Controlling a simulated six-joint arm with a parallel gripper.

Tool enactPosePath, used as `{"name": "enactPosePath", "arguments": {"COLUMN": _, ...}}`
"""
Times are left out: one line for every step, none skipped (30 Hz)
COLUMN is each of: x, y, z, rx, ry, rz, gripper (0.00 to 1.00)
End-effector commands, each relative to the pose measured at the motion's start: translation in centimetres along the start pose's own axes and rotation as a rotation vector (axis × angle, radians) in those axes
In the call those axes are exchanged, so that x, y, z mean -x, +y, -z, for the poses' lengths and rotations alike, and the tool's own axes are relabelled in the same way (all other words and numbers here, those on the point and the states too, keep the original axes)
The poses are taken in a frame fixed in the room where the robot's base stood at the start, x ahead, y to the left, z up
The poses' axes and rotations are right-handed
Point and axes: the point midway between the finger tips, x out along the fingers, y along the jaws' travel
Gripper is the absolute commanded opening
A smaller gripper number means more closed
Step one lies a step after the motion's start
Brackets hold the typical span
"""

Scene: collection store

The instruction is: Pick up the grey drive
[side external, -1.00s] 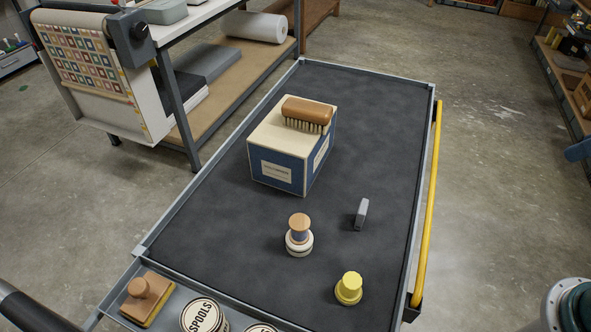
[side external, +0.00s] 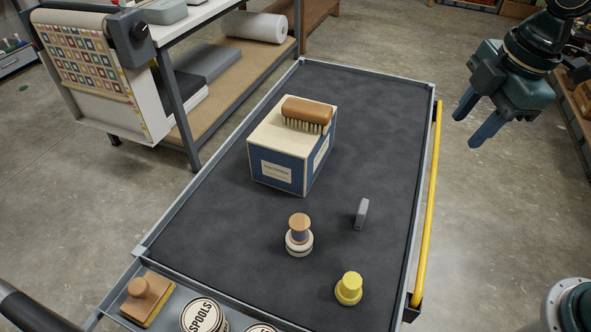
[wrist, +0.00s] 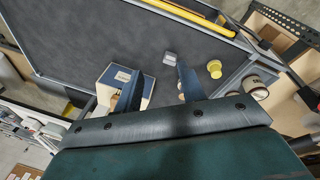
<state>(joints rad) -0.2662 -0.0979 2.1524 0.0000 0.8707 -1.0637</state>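The grey drive (side external: 361,213) is a small grey block standing on the dark mat of the cart, right of the middle. It also shows in the wrist view (wrist: 170,58), beyond the fingertips and between them. My gripper (side external: 471,124) has dark teal jaws and blue fingers. In the side view it appears at the upper right, up in the air and well apart from the drive. Its two fingers (wrist: 158,82) are spread apart in the wrist view, with nothing held between them.
A blue and cream box (side external: 283,160) with a wooden brush (side external: 307,112) on top stands behind the drive. A wooden-topped spool (side external: 299,238) is to its left, a yellow knobbed piece (side external: 348,289) in front. A yellow handle (side external: 428,205) runs along the cart's right edge.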

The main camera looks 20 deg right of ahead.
Motion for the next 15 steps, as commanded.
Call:
{"name": "enactPosePath", "arguments": {"x": -0.8, "y": 0.3, "z": 0.8, "rx": 0.066, "ry": -0.005, "rz": 0.017, "gripper": 0.4}}
{"name": "enactPosePath", "arguments": {"x": -1.2, "y": 0.5, "z": 1.2, "rx": 0.106, "ry": -0.008, "rz": 0.026, "gripper": 0.4}}
{"name": "enactPosePath", "arguments": {"x": -1.8, "y": 0.7, "z": 1.8, "rx": 0.161, "ry": -0.01, "rz": 0.038, "gripper": 0.4}}
{"name": "enactPosePath", "arguments": {"x": -2.2, "y": 0.9, "z": 2.2, "rx": 0.2, "ry": -0.011, "rz": 0.045, "gripper": 0.4}}
{"name": "enactPosePath", "arguments": {"x": -2.6, "y": 1.0, "z": 2.6, "rx": 0.24, "ry": -0.013, "rz": 0.054, "gripper": 0.4}}
{"name": "enactPosePath", "arguments": {"x": -3.2, "y": 1.2, "z": 3.2, "rx": 0.293, "ry": -0.015, "rz": 0.065, "gripper": 0.4}}
{"name": "enactPosePath", "arguments": {"x": -3.7, "y": 1.3, "z": 3.6, "rx": 0.333, "ry": -0.015, "rz": 0.074, "gripper": 0.4}}
{"name": "enactPosePath", "arguments": {"x": -4.2, "y": 1.4, "z": 4.0, "rx": 0.373, "ry": -0.016, "rz": 0.083, "gripper": 0.4}}
{"name": "enactPosePath", "arguments": {"x": -4.8, "y": 1.6, "z": 4.6, "rx": 0.427, "ry": -0.017, "rz": 0.094, "gripper": 0.4}}
{"name": "enactPosePath", "arguments": {"x": -5.3, "y": 1.6, "z": 5.1, "rx": 0.467, "ry": -0.017, "rz": 0.103, "gripper": 0.4}}
{"name": "enactPosePath", "arguments": {"x": -5.8, "y": 1.7, "z": 5.5, "rx": 0.507, "ry": -0.017, "rz": 0.111, "gripper": 0.4}}
{"name": "enactPosePath", "arguments": {"x": -6.5, "y": 1.8, "z": 6.1, "rx": 0.56, "ry": -0.017, "rz": 0.123, "gripper": 0.4}}
{"name": "enactPosePath", "arguments": {"x": -7.0, "y": 1.8, "z": 6.5, "rx": 0.601, "ry": -0.017, "rz": 0.132, "gripper": 0.4}}
{"name": "enactPosePath", "arguments": {"x": -7.5, "y": 1.8, "z": 6.9, "rx": 0.641, "ry": -0.016, "rz": 0.14, "gripper": 0.4}}
{"name": "enactPosePath", "arguments": {"x": -8.3, "y": 1.8, "z": 7.5, "rx": 0.693, "ry": -0.015, "rz": 0.152, "gripper": 0.4}}
